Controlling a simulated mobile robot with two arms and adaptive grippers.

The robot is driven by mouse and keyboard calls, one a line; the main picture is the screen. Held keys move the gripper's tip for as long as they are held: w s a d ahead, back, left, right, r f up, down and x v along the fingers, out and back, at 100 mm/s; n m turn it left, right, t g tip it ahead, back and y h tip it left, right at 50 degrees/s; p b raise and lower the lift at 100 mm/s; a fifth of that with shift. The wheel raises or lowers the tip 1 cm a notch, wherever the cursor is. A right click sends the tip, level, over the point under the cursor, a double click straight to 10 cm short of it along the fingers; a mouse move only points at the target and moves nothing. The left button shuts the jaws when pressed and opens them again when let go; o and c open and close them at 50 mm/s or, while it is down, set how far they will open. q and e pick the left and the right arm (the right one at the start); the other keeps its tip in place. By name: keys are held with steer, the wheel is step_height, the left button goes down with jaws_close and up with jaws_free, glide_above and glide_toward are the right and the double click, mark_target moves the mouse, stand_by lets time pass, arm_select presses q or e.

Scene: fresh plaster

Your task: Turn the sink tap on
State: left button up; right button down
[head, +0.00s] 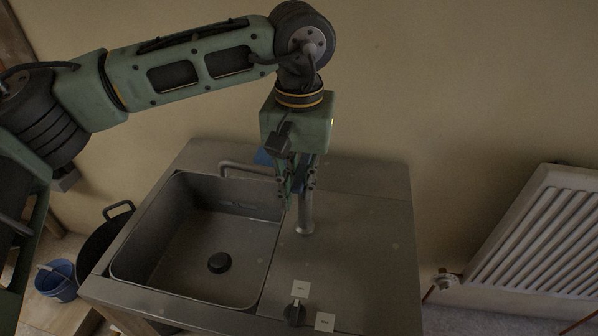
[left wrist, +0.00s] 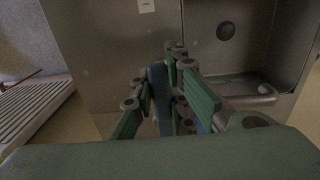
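The sink tap has a grey post (head: 305,216) on the counter right of the basin and a spout (head: 240,168) reaching left over the basin's back edge; the spout also shows in the left wrist view (left wrist: 255,101). My left gripper (head: 298,190) points down at the top of the post, its fingers apart and hiding the tap's upper part. A blue piece (head: 264,157) shows beside the gripper; blue also shows between the fingers in the left wrist view (left wrist: 158,92). I cannot tell whether it is a tap handle or whether the fingers touch it. My right gripper is not in view.
The basin (head: 150,225) is empty apart from a black round drain piece (head: 219,262). A dark knob (head: 294,313) with white labels (head: 300,288) sits at the counter's front. A radiator (head: 540,235) is at the right. A blue bucket (head: 57,281) stands on the floor, left.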

arm_select(q)
jaws_close()
steer(key=d+n, duration=0.1)
steer(key=n, duration=0.1)
steer(key=d+n+b, duration=0.1)
steer(key=d+n, duration=0.1)
steer(key=n, duration=0.1)
steer(key=d+n, duration=0.1)
steer(key=n, duration=0.2)
steer(key=shift+w+d, duration=0.15)
steer(key=shift+w, duration=0.25)
